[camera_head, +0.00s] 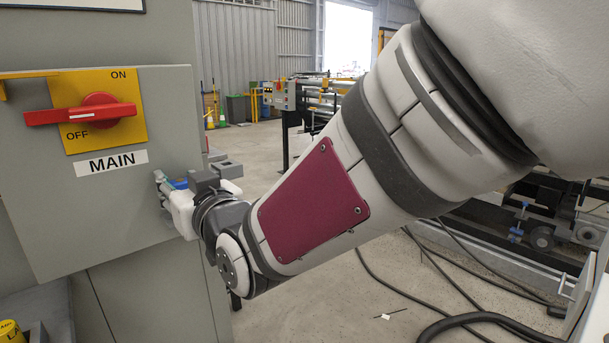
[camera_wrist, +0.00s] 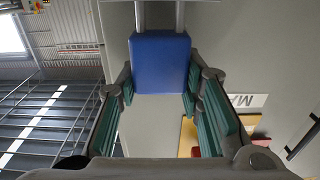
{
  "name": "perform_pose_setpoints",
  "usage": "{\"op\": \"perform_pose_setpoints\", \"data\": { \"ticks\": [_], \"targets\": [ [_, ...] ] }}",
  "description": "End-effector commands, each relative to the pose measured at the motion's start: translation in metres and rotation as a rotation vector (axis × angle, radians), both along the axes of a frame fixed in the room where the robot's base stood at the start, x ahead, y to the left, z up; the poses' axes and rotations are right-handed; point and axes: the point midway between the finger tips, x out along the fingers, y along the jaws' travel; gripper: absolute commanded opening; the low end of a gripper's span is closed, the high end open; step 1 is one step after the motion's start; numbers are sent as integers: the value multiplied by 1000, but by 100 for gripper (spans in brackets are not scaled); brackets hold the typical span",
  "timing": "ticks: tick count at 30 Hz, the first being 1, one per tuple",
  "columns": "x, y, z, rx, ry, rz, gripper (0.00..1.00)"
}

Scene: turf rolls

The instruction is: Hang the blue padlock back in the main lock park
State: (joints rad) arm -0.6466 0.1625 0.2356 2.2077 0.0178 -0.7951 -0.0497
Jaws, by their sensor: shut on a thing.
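The blue padlock (camera_wrist: 160,62) is between the green-padded fingers of my gripper (camera_wrist: 159,88) in the wrist view, with two pale shackle legs running to the top edge. The shackle's end is cut off there, so I cannot tell whether it is on anything. In the head view my gripper (camera_head: 168,190) is beside the right edge of the grey cabinet door, below and right of the MAIN label (camera_head: 111,163). Only a sliver of the blue padlock (camera_head: 178,184) shows there. I cannot make out the lock park for certain in either view.
A red switch handle (camera_head: 85,113) on a yellow ON/OFF plate (camera_head: 118,80) stands out from the grey cabinet door (camera_head: 100,225). A yellow object (camera_head: 10,330) is at lower left. Black cables (camera_head: 430,265) lie on the floor at right. Open floor lies beyond the cabinet.

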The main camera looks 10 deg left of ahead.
Motion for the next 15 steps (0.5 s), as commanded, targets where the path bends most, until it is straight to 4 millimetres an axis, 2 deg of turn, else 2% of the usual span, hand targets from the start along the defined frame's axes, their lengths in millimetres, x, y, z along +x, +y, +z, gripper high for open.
{"op": "perform_pose_setpoints", "data": {
  "ticks": [15],
  "targets": [
    [0,0,-11,1,-1,0,0]
  ]
}}
